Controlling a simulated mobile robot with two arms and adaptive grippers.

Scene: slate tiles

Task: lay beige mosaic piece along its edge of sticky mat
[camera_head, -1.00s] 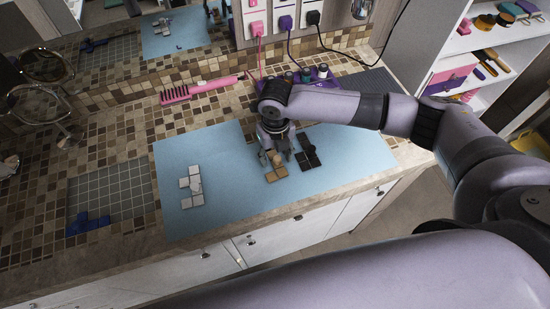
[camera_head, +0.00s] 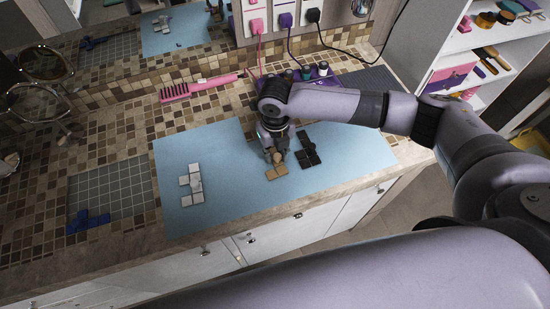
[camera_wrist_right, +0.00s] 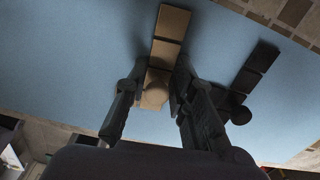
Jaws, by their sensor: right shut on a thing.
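The beige mosaic piece (camera_head: 277,174) is made of joined square tiles with a round knob on top and lies on the pale blue sheet. My right gripper (camera_head: 277,157) is shut on it from above, its fingers either side of the knob. In the right wrist view the beige piece (camera_wrist_right: 171,24) reaches out beyond the fingers, which partly hide its near end. The sticky mat appears to be the grey gridded mat (camera_head: 120,182) at the left. A blue piece (camera_head: 88,222) lies at its near left corner. My left gripper is not in view.
A black piece (camera_head: 308,152) lies just right of my right gripper; it also shows in the right wrist view (camera_wrist_right: 255,67). A white piece (camera_head: 192,186) lies between the beige piece and the gridded mat. A pink brush (camera_head: 198,87) lies behind. The blue sheet (camera_head: 235,195) has free room.

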